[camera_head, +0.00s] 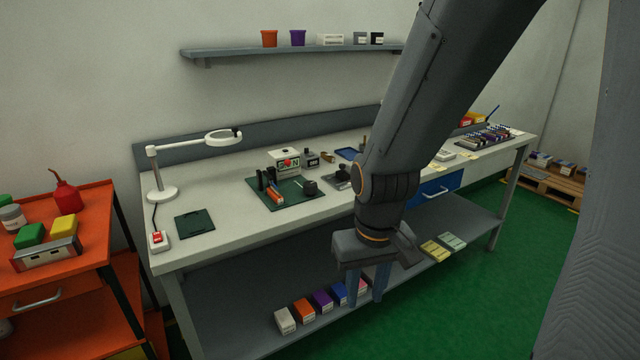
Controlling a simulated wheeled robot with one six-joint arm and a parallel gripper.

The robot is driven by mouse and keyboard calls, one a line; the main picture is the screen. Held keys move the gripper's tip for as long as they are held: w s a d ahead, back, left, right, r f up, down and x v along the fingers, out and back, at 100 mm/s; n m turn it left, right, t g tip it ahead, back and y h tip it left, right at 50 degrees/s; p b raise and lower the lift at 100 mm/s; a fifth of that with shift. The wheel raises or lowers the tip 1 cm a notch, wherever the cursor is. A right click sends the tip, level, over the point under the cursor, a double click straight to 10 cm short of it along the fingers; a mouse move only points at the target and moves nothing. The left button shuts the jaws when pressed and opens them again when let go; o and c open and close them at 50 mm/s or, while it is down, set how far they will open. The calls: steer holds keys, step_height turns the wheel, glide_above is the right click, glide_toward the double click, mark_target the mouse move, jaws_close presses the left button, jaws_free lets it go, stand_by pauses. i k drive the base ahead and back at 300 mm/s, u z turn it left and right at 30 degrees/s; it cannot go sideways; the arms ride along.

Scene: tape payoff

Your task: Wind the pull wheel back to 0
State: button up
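My gripper (366,298) hangs in front of the workbench (240,232), fingers pointing down. Its two fingers stand apart with nothing seen between them. On the bench, a dark green mat (255,182) bears a small white box (285,157) with a red and a green button, dark upright cylinders (262,180) and a round black part (310,187). A small dark device (341,177) sits right of the mat, partly near my arm. I cannot tell which part is the pull wheel, and no scale or 0 mark is readable. My arm hides part of the bench.
A magnifier lamp (160,192) and a red switch (158,240) stand at the bench's left. An orange cart (95,215) is farther left. Small boxes (304,310) line the lower shelf below my gripper. A blue drawer (436,187) is at right. Green floor is free in front.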

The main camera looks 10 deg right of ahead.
mark_target(310, 187)
steer(key=z, duration=0.2)
steer(key=i, duration=0.85)
steer(key=u, duration=0.9)
steer(key=i, duration=0.25)
steer(key=z, duration=0.7)
